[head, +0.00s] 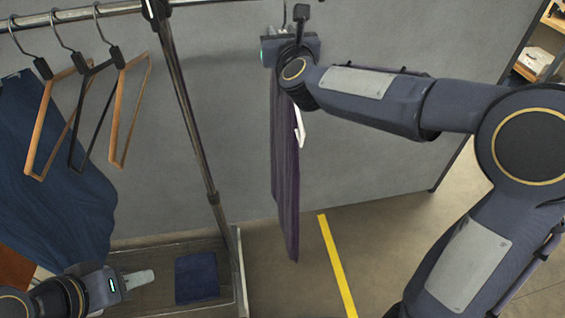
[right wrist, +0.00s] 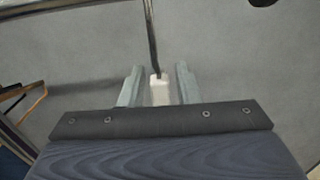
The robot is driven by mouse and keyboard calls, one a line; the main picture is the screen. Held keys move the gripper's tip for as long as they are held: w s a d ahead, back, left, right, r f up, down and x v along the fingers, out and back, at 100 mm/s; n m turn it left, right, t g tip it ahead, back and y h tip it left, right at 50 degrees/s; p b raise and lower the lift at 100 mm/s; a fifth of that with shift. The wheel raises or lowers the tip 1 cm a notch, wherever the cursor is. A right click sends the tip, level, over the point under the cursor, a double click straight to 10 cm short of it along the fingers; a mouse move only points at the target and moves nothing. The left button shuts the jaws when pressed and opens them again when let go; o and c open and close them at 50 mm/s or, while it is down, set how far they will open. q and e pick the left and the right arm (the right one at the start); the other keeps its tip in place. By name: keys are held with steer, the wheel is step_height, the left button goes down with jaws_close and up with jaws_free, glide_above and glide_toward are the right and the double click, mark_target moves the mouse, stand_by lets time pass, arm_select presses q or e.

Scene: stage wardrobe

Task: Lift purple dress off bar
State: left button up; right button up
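The purple dress (head: 285,170) hangs long and straight below my right gripper in the head view, to the right of the rack's post. A bit of white hanger (head: 299,127) shows at its side. My right gripper (head: 287,32) is up at the hanger's hook. In the right wrist view, the white hanger neck (right wrist: 159,92) stands between its two fingers, with a narrow gap on either side. The hook's top is out of view, so I cannot tell whether it rests on a bar (head: 75,14). My left gripper (head: 140,280) is low at the left, apart from the dress.
Wooden and black hangers (head: 128,110) and a blue garment (head: 55,175) hang on the left part of the rack. A folded dark blue cloth (head: 196,277) lies on the rack's base. A grey partition (head: 390,165) stands behind; a yellow strip (head: 337,265) marks the floor.

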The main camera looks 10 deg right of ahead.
jaws_close()
steer(key=shift+r, duration=0.1)
